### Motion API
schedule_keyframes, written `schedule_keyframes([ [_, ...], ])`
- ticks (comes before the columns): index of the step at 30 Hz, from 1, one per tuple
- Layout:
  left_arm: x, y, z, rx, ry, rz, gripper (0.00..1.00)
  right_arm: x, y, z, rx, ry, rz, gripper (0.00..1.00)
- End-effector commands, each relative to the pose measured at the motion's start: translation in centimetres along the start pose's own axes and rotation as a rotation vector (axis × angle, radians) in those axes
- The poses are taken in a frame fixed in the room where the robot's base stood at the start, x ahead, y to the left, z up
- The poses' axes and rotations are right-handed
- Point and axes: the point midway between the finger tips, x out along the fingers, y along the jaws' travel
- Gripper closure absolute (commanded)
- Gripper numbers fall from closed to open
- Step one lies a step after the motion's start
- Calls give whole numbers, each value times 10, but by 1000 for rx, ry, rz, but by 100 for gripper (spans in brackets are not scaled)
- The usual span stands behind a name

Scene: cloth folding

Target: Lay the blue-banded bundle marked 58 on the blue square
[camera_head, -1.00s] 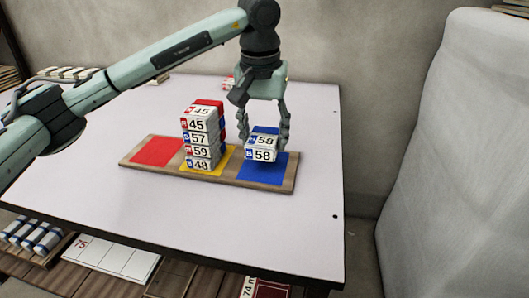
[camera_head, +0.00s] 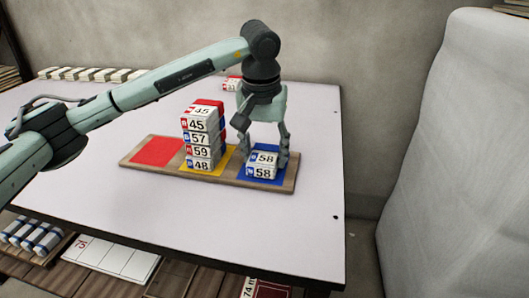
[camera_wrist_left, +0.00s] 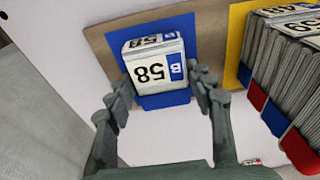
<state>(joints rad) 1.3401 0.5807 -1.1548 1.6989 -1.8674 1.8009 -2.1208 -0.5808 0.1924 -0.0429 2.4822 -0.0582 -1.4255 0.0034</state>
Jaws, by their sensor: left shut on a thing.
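The blue-banded bundle marked 58 (camera_head: 262,172) is at the blue square (camera_head: 240,176), on the right end of the wooden board. It is low, on or barely above the square; I cannot tell whether it touches. My left gripper (camera_head: 263,157) comes down from above with a finger on each side of the bundle and is shut on it. In the left wrist view the bundle (camera_wrist_left: 152,70) sits between the fingers, with the blue square (camera_wrist_left: 165,101) showing around it. My right gripper is not in view.
A tall stack of bundles (camera_head: 200,140) stands on the yellow square, close left of my gripper. The red square (camera_head: 157,151) is bare. A row of white bundles (camera_head: 90,74) lies at the table's back left. A grey upholstered block (camera_head: 450,150) stands right of the table.

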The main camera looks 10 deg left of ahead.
Motion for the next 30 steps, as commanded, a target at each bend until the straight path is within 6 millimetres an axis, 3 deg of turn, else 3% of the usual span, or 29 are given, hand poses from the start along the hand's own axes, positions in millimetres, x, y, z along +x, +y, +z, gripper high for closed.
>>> schedule_keyframes([
  [2, 0, 0, 0, 0, 0, 0, 77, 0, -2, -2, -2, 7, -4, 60],
  [3, 0, 0, 0, 0, 0, 0, 44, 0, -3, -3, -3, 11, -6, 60],
  [7, 0, 0, 0, 0, 0, 0, 28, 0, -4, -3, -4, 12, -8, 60],
  [21, -3, 0, -1, 0, 0, 0, 27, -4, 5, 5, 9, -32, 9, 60],
  [30, -69, 0, -2, 0, 5, 2, 27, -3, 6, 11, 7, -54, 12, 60],
])
